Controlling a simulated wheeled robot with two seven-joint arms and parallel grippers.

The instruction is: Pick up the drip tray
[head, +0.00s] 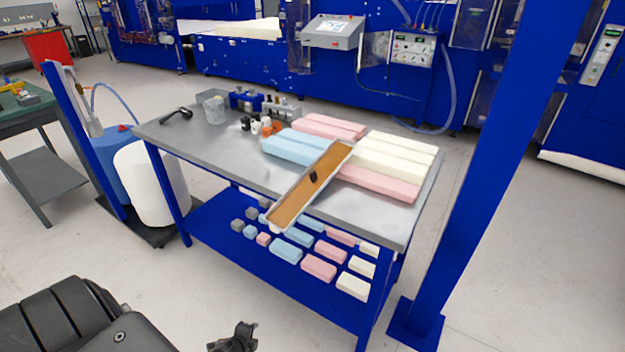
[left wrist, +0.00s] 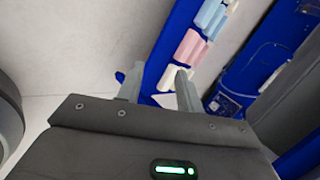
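The drip tray (head: 294,205) is a long shallow tray with a light rim and a tan inside. It lies slanted across the front of the metal table, with its near end sticking out past the front edge. A small black piece (head: 313,177) shows near its middle. My left gripper (head: 236,340) is at the bottom of the head view, well short of the table and apart from the tray. In the left wrist view its two fingers (left wrist: 158,88) are spread with nothing held between them. My right gripper is not in view.
The table (head: 215,146) holds blue, pink and cream foam blocks (head: 395,155) around the tray's far end. Its lower shelf (head: 210,230) carries smaller foam pieces. A blue post (head: 480,170) stands at the right, a white drum (head: 152,185) at the left. Floor before the table is clear.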

